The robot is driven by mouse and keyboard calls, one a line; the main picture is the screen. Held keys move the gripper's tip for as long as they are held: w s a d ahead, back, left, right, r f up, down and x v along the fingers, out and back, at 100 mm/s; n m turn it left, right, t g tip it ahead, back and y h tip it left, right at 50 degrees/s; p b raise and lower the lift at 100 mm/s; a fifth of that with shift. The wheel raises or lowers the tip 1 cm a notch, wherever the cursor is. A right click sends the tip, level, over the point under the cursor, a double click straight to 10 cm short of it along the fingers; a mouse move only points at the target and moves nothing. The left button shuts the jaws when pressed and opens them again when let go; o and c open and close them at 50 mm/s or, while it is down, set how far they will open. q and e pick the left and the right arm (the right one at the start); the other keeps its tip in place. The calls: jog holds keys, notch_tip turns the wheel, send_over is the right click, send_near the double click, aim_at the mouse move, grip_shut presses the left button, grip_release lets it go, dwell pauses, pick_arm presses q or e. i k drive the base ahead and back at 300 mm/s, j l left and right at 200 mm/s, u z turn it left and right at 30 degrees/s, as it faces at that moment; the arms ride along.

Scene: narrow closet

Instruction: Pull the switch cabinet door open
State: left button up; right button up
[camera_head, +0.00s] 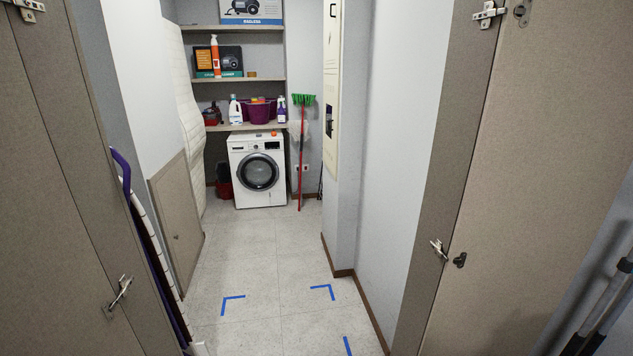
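A tall cream cabinet (333,85) is mounted on the right wall, in the middle distance, and is seen at a steep angle. It looks like the switch cabinet. A dark handle or latch (329,128) sits low on its face. Its door appears shut, though the angle makes this hard to judge. Neither of my grippers shows in the head view, so I cannot see where they are relative to the cabinet.
Beige doors stand open at left (45,200) and right (545,170). A low beige panel (178,225) and a purple-edged item line the left wall. A washing machine (257,170) and a red-handled broom (301,155) stand at the back. The tiled floor (255,260) between is clear.

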aim_at(331, 53)
jog(key=i+l, duration=0.1)
jog(key=i, duration=2.35)
jog(key=i+j+z, duration=0.1)
jog(key=i+z, duration=0.2)
jog(key=i, duration=0.2)
jog(key=i+j+z, duration=0.25)
jog(key=i, duration=0.25)
jog(key=i+j+z, duration=0.3)
jog(key=i, duration=0.15)
jog(key=l, duration=0.1)
